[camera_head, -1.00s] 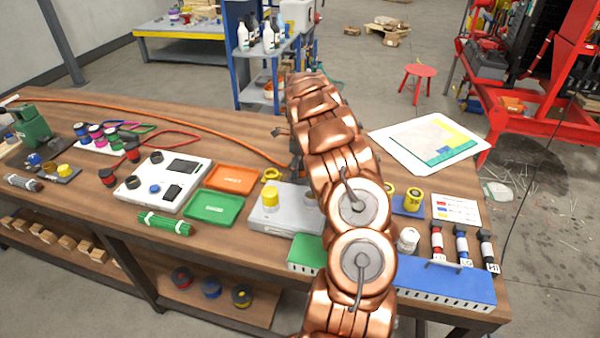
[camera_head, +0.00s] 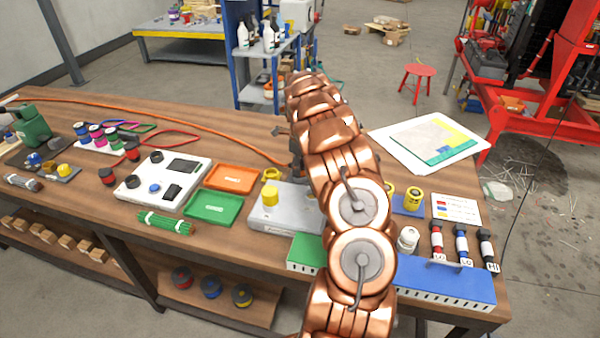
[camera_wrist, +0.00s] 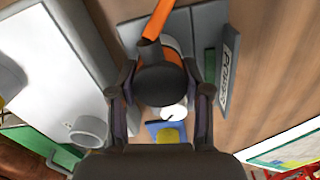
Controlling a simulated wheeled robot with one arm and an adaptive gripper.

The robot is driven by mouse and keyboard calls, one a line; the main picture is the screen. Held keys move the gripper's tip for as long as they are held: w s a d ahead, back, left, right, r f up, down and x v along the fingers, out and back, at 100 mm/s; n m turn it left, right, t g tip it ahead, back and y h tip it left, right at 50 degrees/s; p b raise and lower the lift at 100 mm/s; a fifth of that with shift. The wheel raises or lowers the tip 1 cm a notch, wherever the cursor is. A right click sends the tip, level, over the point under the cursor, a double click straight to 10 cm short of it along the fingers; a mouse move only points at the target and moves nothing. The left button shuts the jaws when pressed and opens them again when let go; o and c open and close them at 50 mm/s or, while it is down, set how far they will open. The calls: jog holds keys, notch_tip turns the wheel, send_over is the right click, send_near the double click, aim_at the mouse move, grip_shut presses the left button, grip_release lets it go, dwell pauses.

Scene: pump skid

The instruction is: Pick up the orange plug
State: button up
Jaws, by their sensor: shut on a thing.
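The orange plug (camera_wrist: 162,80) shows in the wrist view as a dark round end with orange around it, with an orange cable (camera_wrist: 157,20) leading away at the top. My gripper (camera_wrist: 162,98) has one dark finger on each side of the plug and is shut on it. In the head view the orange cable (camera_head: 215,132) runs across the bench from the far left to my arm's end. My arm hides the plug and most of the gripper there. I cannot tell whether the plug touches anything below it.
A grey block with a yellow knob (camera_head: 270,197) stands beside my arm. A sign reading POWER (camera_wrist: 229,70) stands upright close to the right finger. Left are a white panel (camera_head: 135,192), an orange tray (camera_head: 232,179) and a green tray (camera_head: 214,207). A blue box (camera_head: 440,286) is at front right.

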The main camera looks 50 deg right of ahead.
notch_tip(320, 180, up, 9)
jog(key=b, duration=0.3)
jog(key=shift+w+r, duration=0.1)
jog(key=shift+r, duration=0.45)
jog(key=shift+a, duration=0.1)
